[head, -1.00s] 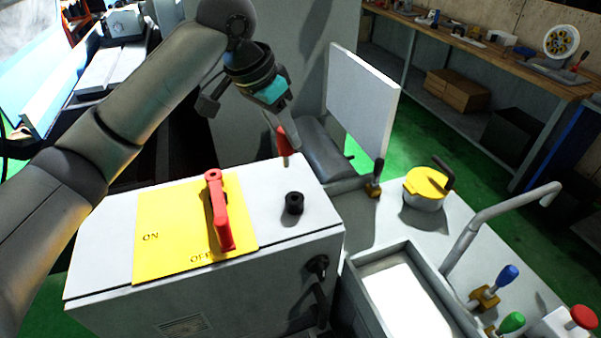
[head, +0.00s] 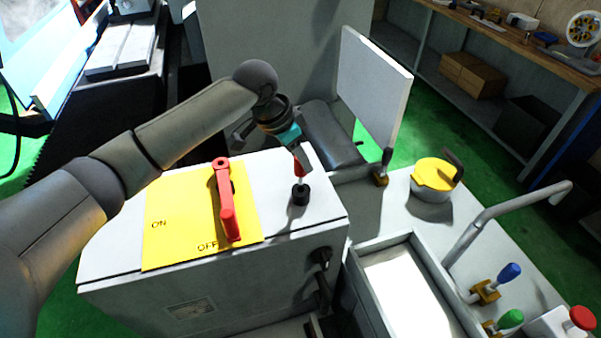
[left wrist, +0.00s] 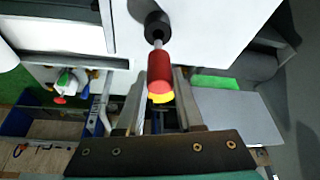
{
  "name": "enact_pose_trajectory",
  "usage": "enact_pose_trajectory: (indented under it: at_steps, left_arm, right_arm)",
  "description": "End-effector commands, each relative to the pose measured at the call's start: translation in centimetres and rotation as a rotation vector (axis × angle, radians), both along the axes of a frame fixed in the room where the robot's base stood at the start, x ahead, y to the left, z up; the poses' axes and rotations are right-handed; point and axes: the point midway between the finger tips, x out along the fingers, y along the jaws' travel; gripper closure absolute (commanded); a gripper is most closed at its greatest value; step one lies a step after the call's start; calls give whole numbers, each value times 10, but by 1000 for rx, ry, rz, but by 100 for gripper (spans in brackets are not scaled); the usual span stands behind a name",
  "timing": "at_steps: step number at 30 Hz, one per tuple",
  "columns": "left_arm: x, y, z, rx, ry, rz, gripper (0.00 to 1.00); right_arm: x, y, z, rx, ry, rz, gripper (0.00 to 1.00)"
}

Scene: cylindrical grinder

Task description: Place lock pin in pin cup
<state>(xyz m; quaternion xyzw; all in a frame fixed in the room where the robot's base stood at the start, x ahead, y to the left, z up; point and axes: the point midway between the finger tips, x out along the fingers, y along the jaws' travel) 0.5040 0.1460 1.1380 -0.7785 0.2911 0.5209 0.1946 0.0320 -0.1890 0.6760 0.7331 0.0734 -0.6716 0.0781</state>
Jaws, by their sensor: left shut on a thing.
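The lock pin has a red grip (head: 299,172) and a thin grey shaft. My left gripper (head: 298,158) is shut on the red grip, with the pin pointing down. The pin cup (head: 300,196) is a small black cylinder on top of the white control box. The pin is directly above the cup, its lower end at the cup's mouth. In the left wrist view, the red grip (left wrist: 160,68) is between the fingers and the grey shaft meets the black cup (left wrist: 157,25). How deep the tip sits is hard to tell. My right gripper is not in view.
The white box (head: 285,225) carries a yellow ON/OFF plate (head: 180,225) with a red lever (head: 226,200), left of the cup. A white upright panel (head: 372,90) stands behind. A yellow-lidded pot (head: 433,180) and a grey tray (head: 425,262) are to the right.

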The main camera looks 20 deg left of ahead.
Motion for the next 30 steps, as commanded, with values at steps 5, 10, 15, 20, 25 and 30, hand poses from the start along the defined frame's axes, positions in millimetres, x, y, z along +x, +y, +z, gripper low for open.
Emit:
enact_pose_trajectory:
  at_steps: [5,10,15,20,25,30]
  left_arm:
    - [0,0,-15,0,-1,1,100]
    - [0,0,-41,-1,-1,1,100]
    - [0,0,-49,-1,-3,1,100]
    - [1,0,-49,-1,-3,-1,100]
    - [0,0,-52,-1,-2,0,62]
    - [0,0,-52,0,-1,0,43]
  right_arm:
    - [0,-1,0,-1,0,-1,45]
    - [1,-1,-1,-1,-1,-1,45]
    - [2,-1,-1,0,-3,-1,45]
    - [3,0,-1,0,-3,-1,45]
    - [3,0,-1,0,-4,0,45]
    - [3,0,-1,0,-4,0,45]
